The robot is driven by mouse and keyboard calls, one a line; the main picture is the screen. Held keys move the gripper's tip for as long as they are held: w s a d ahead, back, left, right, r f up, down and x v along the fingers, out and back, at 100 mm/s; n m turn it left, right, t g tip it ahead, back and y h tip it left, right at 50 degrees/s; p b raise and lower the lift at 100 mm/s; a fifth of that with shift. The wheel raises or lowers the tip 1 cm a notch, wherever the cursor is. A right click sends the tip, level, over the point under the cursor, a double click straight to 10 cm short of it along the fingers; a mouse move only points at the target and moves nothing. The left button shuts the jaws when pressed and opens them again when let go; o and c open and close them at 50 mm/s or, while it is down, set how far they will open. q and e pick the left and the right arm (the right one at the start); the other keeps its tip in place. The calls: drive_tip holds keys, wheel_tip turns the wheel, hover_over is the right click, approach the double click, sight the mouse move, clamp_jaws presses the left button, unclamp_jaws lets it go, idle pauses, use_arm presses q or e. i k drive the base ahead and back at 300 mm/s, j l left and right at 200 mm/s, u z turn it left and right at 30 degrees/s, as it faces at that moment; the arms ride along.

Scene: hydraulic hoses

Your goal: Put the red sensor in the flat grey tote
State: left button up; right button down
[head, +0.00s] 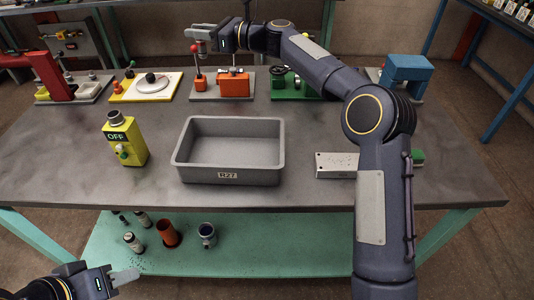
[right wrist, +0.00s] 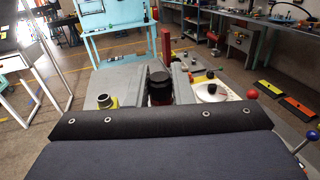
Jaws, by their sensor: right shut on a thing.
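My right gripper (head: 203,38) is beyond the table's back edge, high and to the left of my right arm. In the right wrist view, it is shut on a dark red piece with a black top (right wrist: 160,92), which I take as the red sensor. The sensor is mostly hidden by the fingers and cannot be made out in the head view. My left gripper (head: 124,277) is low at the front left, away from the table, with its finger gap not clear.
A yellow OFF box (head: 124,144) stands left of the tote. A pale block (head: 335,165) lies right of it, partly behind my arm. Several coloured fixtures, including an orange one (head: 235,84), line the back edge. Several cylinders stand on the green lower shelf (head: 285,245).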

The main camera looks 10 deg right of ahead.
sight(242, 175)
drive_tip(key=j+z, duration=0.7)
drive_tip(key=j, duration=0.25)
drive_tip(key=k+j+z, duration=0.3)
drive_tip(key=j, duration=0.4)
drive_tip(key=k+j, duration=0.15)
drive_tip(key=j, duration=0.25)
drive_tip(key=j+z, duration=0.1)
drive_tip(key=j, duration=0.3)
drive_tip(key=k, duration=0.05)
